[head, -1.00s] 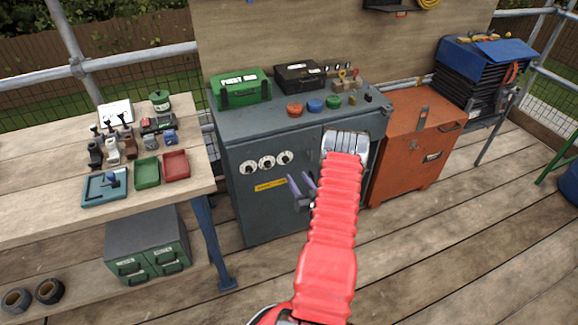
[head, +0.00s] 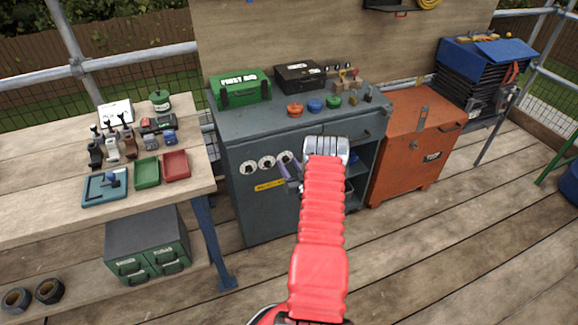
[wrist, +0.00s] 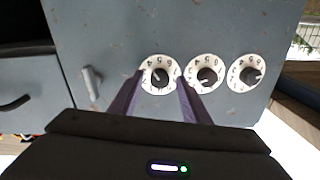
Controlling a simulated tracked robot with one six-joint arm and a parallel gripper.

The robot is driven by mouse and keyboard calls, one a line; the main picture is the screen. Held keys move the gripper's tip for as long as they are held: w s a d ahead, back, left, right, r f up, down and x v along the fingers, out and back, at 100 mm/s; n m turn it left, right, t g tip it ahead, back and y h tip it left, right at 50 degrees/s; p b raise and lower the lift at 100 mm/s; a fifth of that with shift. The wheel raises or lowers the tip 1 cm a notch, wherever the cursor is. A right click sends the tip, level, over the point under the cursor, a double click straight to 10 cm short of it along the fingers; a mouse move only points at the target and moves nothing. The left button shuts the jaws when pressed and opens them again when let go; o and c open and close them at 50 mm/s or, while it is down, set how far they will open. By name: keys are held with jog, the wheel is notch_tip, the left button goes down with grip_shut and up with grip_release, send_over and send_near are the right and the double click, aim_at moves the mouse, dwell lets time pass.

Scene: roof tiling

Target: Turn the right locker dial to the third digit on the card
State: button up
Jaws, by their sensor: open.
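The grey locker (head: 262,215) carries a row of three white dials with dark knobs. The right dial (head: 284,157) is at the end of the row nearest my gripper (head: 288,168). In the wrist view, which looks upside down, the right dial (wrist: 160,75) is leftmost. My open gripper's purple fingers (wrist: 160,78) lie on either side of its knob; I cannot tell whether they touch it. The middle dial (wrist: 205,75) and left dial (wrist: 246,73) show beside it. The pointer reading is unclear. A white card-like sheet (head: 115,112) stands on the wooden bench, its writing unreadable.
A yellow label (head: 270,185) is below the dials. A metal handle (wrist: 91,82) projects from the locker near the fingers. A green first-aid box (head: 240,90), black case (head: 299,77) and coloured knobs stand on top. The orange chest (head: 415,150) is to the right.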

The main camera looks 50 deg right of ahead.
jog(key=c, duration=1)
jog(key=shift+c, duration=0.2)
jog(key=shift+n, duration=0.4)
jog(key=n, duration=0.3)
jog(key=shift+n, duration=1.6)
jog(key=o, duration=1)
jog(key=shift+o, duration=0.2)
